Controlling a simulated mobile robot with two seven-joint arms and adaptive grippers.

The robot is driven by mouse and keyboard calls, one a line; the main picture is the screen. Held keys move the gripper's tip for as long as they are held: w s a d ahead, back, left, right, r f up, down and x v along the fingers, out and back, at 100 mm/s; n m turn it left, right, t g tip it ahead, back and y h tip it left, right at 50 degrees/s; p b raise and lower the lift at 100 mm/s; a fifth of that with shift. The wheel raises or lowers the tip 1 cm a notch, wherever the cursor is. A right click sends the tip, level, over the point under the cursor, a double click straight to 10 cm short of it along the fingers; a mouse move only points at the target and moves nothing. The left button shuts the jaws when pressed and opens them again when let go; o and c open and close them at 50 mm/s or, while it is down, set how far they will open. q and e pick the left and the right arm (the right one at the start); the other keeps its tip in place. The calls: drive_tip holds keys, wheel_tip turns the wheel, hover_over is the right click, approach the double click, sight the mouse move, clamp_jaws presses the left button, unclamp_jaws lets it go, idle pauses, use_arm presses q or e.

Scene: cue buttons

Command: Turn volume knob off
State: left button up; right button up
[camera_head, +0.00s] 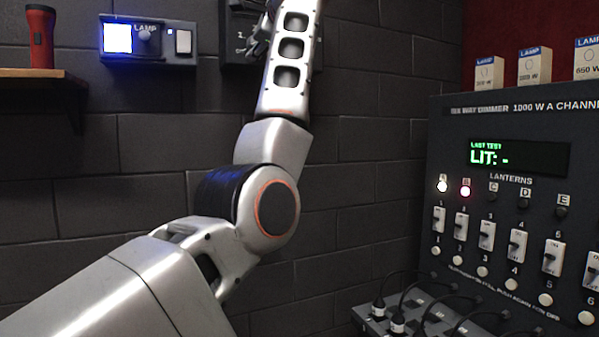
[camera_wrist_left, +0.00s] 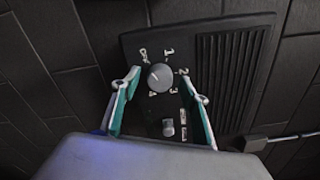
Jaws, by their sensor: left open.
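The volume knob (camera_wrist_left: 159,77) is a round grey dial on a dark wall speaker box (camera_wrist_left: 135,45). Marks 1 to 4 ring it, with another small mark at upper left. I cannot tell clearly which mark it points at. My left gripper (camera_wrist_left: 161,80) is open, with one finger on each side of the knob and no clear contact. In the head view the box (camera_head: 238,48) is at the top, mostly behind my left arm, and the knob is hidden. The left gripper (camera_head: 258,36) shows there only partly. My right gripper is not in view.
A small switch (camera_wrist_left: 168,128) sits below the knob, and a ribbed grille (camera_wrist_left: 229,75) to its right. A lamp panel (camera_head: 148,42) is left on the wall. A dimmer console (camera_head: 450,130) stands right. A shelf (camera_head: 40,73) holds a red torch (camera_head: 40,38).

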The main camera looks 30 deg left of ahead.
use_arm(q)
drive_tip(key=s+d+m+b, duration=0.3)
drive_tip(key=s+d+m, duration=0.25)
drive_tip(key=m, duration=0.85)
drive_tip(key=w+f+n+h, duration=0.1)
drive_tip(key=w+f, duration=0.5)
drive_tip(key=f, duration=0.4)
drive_tip(key=w+f+n+t+h, duration=0.1)
drive_tip(key=w+f, duration=0.5)
drive_tip(key=f, duration=0.5)
drive_tip(key=w+a+f+n+h+b, duration=0.1)
drive_tip(key=w+f+n, duration=0.1)
drive_tip(key=w+f, duration=0.4)
wheel_tip(320, 180, down, 5)
drive_tip(key=shift+w+f+t, duration=0.15)
drive_tip(key=shift+t, duration=0.15)
